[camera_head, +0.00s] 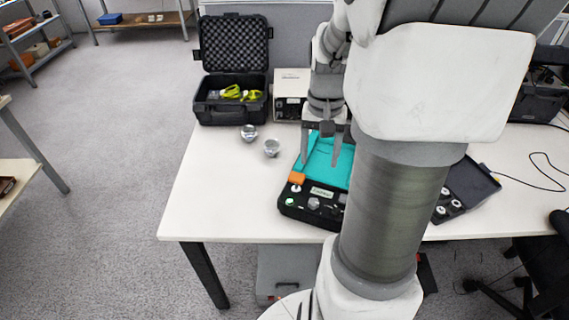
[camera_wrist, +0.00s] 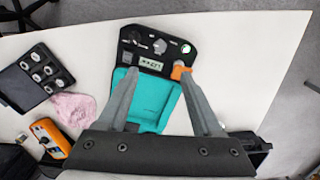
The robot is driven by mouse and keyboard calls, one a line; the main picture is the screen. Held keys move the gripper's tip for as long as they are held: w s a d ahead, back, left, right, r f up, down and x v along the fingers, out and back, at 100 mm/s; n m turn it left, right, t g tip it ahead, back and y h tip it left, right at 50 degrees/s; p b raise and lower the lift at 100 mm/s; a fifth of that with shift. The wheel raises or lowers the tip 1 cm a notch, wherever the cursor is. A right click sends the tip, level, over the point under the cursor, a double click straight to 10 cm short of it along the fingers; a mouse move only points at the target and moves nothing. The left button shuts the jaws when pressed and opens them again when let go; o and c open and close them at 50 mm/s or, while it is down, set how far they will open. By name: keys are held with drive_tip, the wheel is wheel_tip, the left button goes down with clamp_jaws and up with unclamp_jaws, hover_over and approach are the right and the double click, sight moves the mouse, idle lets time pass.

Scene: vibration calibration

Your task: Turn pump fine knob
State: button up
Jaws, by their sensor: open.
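The pump unit is a black and teal case (camera_head: 340,155) on the white table, with a black control panel (camera_head: 300,212) at its near edge. The panel has a silver knob (camera_head: 313,204), a green-lit button (camera_head: 291,201), a small display (camera_head: 322,192) and an orange part (camera_head: 296,177). In the wrist view the silver knob (camera_wrist: 160,46) and the display (camera_wrist: 151,66) show near the top. I cannot tell which knob is the fine one. My gripper (camera_head: 320,163) is open and empty above the teal area; its fingers (camera_wrist: 159,74) point toward the panel, apart from the knobs.
Two silver metal pieces (camera_head: 249,133) (camera_head: 271,147) stand left of the pump. An open black case (camera_head: 231,112) and a beige instrument (camera_head: 291,85) are behind. A tray of round parts (camera_head: 470,185) lies right. The wrist view shows a pink cloth (camera_wrist: 74,108) and orange meter (camera_wrist: 50,138).

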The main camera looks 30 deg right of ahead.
sight(314, 202)
wheel_tip(314, 202, down, 15)
drive_tip(key=b, duration=0.3)
drive_tip(key=shift+r, duration=0.1)
clamp_jaws()
